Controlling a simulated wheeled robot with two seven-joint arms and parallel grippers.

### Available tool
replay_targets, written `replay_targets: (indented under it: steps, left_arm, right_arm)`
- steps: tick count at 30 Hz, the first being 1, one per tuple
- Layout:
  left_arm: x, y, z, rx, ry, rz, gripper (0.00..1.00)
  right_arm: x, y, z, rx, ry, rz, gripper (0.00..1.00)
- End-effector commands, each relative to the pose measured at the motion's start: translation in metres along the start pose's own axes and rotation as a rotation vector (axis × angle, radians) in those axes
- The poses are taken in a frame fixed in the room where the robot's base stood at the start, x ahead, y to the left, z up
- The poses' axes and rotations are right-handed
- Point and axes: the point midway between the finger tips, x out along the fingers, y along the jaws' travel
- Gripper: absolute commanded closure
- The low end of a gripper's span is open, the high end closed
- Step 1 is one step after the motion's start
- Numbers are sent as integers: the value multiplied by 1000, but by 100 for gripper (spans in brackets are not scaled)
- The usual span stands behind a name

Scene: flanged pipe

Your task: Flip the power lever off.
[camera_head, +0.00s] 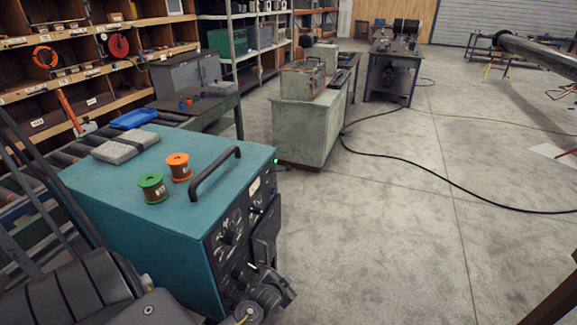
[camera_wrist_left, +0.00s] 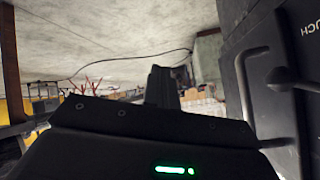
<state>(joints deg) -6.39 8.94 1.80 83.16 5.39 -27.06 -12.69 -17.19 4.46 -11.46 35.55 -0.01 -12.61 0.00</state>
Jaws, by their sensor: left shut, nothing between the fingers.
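The teal power unit (camera_head: 140,185) stands at the left in the head view. Its dark front panel (camera_head: 228,238) carries dials and knobs, and a small green light glows near its top right corner. I cannot tell for sure which part is the power lever. In the left wrist view the dark panel (camera_wrist_left: 300,25) fills the right side, with a bent dark handle (camera_wrist_left: 242,85) and a knob-like part on it. My left gripper (camera_head: 284,291) is low beside the panel front. Its shut, empty fingers (camera_wrist_left: 162,86) show in the wrist view, left of the handle and apart from it. My right gripper is out of view.
A green spool (camera_head: 153,187), an orange spool (camera_head: 179,167) and a grey block (camera_head: 125,146) lie on the unit's top, beside a black carry handle (camera_head: 216,172). A pale green cabinet (camera_head: 307,125) stands behind. The floor to the right is mostly clear, crossed by a black cable.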

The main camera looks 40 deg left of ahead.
Motion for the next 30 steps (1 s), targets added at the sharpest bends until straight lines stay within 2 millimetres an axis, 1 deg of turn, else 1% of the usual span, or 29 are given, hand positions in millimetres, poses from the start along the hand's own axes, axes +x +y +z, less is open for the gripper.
replay_targets:
  steps: [1, 2, 3, 5, 6, 9, 10, 12, 13, 15, 17, 25, 30]
  left_arm:
    - [-13, -35, -57, 0, 88, -56, 100]
    - [-22, -54, -86, 0, 131, -87, 100]
    - [-36, -77, -119, 1, 186, -127, 100]
    - [-60, -108, -165, 3, 262, -183, 100]
    - [-77, -126, -190, 5, 307, -218, 100]
    - [-118, -162, -238, 7, 400, -291, 100]
    - [-128, -170, -249, 8, 422, -308, 100]
    - [-149, -184, -267, 9, 462, -342, 100]
    - [-156, -188, -273, 10, 475, -352, 100]
    - [-168, -195, -282, 11, 495, -369, 100]
    - [-173, -199, -285, 11, 504, -377, 100]
    - [-174, -200, -286, 11, 508, -381, 100]
    - [-171, -202, -289, 11, 507, -380, 100]
  right_arm:
    - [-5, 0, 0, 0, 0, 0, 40]
    - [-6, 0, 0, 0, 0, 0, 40]
    - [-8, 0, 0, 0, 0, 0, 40]
    - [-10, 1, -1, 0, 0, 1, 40]
    - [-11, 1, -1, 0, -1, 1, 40]
    - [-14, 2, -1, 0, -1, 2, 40]
    - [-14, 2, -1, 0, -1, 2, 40]
    - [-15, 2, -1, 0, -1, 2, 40]
    - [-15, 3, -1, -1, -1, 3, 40]
    - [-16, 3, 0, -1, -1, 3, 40]
    - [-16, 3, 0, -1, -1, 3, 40]
    - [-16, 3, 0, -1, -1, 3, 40]
    - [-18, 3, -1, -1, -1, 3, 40]
